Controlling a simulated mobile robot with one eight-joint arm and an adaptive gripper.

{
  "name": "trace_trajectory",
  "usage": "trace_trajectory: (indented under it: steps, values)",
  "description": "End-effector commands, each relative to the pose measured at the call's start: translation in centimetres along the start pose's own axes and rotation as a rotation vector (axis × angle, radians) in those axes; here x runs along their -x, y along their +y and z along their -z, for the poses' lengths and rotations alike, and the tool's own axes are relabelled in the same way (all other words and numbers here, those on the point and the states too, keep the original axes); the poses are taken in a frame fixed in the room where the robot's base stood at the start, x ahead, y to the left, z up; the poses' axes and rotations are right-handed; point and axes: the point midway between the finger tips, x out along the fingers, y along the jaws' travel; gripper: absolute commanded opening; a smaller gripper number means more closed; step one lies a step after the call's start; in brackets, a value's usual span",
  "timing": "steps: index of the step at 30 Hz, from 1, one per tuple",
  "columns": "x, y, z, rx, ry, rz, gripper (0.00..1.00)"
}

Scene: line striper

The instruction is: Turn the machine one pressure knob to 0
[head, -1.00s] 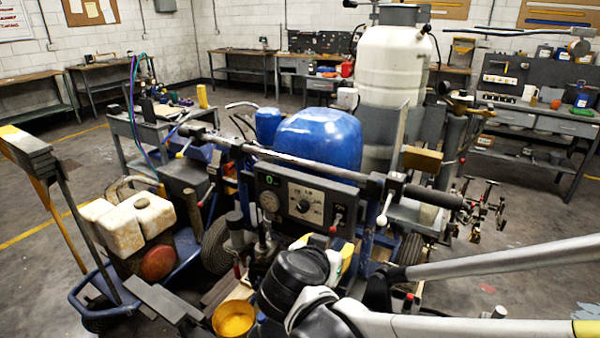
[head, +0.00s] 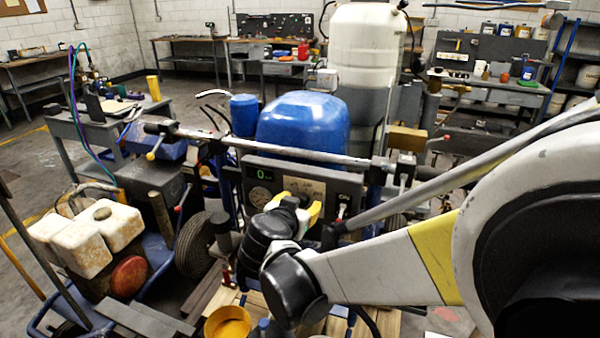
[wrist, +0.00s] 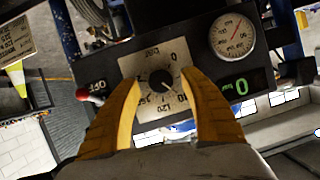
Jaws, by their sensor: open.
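The machine's control panel (head: 262,180) faces me, with a green digital display (head: 262,171) reading 0. In the wrist view the panel appears upside down. The black pressure knob (wrist: 161,80) sits at the middle of a pale square dial plate (wrist: 150,55) with numbers around it. My gripper (wrist: 160,95) is open, its two yellow fingers on either side of the knob's lower part in the picture. I cannot tell whether they touch it. In the head view my gripper (head: 298,208) is at the panel and hides the knob.
A round gauge (wrist: 232,34) and a red-tipped switch (wrist: 82,94) flank the dial. A long handlebar (head: 270,145) runs above the panel. A blue tank (head: 303,120) stands behind it.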

Motion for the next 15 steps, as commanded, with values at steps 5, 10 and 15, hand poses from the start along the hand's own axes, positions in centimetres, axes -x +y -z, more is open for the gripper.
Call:
trace_trajectory:
  steps: [5, 10, 15]
  values:
    - [-1.18, 0.03, -0.03, -0.001, 0.0, -0.001, 0.51]
    - [-1.22, 0.01, 0.03, -0.001, -0.001, 0.0, 0.51]
    - [-1.19, 0.0, 0.03, -0.001, -0.001, 0.0, 0.26]
